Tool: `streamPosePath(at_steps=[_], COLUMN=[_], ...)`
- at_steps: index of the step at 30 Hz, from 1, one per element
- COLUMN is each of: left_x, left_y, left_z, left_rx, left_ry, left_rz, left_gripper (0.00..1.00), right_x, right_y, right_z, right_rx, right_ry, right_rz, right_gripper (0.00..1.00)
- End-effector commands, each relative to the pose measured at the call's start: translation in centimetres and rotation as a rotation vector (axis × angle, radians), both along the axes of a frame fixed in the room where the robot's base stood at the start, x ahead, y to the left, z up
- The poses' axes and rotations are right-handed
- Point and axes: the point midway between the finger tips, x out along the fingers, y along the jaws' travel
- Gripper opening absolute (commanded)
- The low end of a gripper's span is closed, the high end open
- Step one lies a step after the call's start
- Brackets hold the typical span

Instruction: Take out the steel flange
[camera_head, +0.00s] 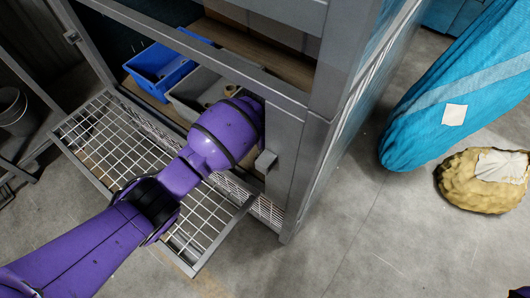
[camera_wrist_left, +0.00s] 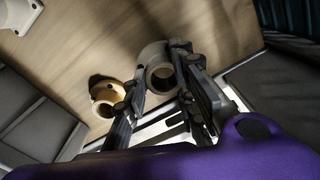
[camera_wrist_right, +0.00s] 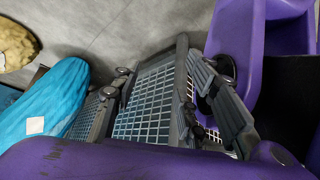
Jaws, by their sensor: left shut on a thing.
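A pale grey steel flange (camera_wrist_left: 153,55) shows in the left wrist view, a thick ring on the wooden board. My left gripper (camera_wrist_left: 160,72) is shut on it, with a finger at either side. A brass-coloured ring (camera_wrist_left: 103,107) lies just left of the fingers. In the head view my left arm reaches into the cabinet past its frame, and the gripper and flange are hidden.
A wire-mesh door panel (camera_head: 118,131) juts out at the cabinet's front, under my left arm. A blue bin (camera_head: 160,68) and a grey bin (camera_head: 190,92) stand inside. Cabinet posts (camera_head: 305,165) edge the opening closely. A turquoise bag (camera_head: 440,110) and a yellowish sack (camera_head: 462,183) lie right.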

Motion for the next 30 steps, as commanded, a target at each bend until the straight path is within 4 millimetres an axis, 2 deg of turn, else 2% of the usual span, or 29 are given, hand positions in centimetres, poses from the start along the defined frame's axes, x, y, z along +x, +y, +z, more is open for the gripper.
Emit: streamPosePath(at_steps=[1, 9, 11, 18, 24, 30], left_x=[0.2, 0.2, -0.7, -3.9, -6.9, -8.9], left_y=[0.0, 0.0, 1.5, 6.4, 10.9, 13.8], left_z=[1.1, 5.9, 5.4, 5.4, 5.3, 5.2], left_rx=[0.001, 0.001, 0.004, 0.003, 0.004, 0.002], left_ry=[-0.007, -0.008, -0.002, -0.004, -0.002, -0.001], left_rz=[-0.002, -0.003, 0.002, 0.001, 0.0, 0.0], left_gripper=[0.0, 0.0, 0.0, 0.0, 0.0, 0.0], right_x=[0.1, -0.1, -0.3, -1.1, -0.7, 0.2], right_y=[0.0, 0.0, 0.0, 0.0, 0.1, 0.3], right_z=[0.4, 1.6, 1.7, 2.3, 2.9, 3.2], right_rx=[0.0, 0.001, 0.002, 0.0, 0.001, 0.003], right_ry=[-0.003, -0.006, -0.004, 0.009, -0.001, -0.016], right_rz=[0.0, -0.005, -0.008, -0.013, -0.009, -0.004], right_gripper=[0.4, 0.4, 0.4, 0.4, 0.4, 0.4])
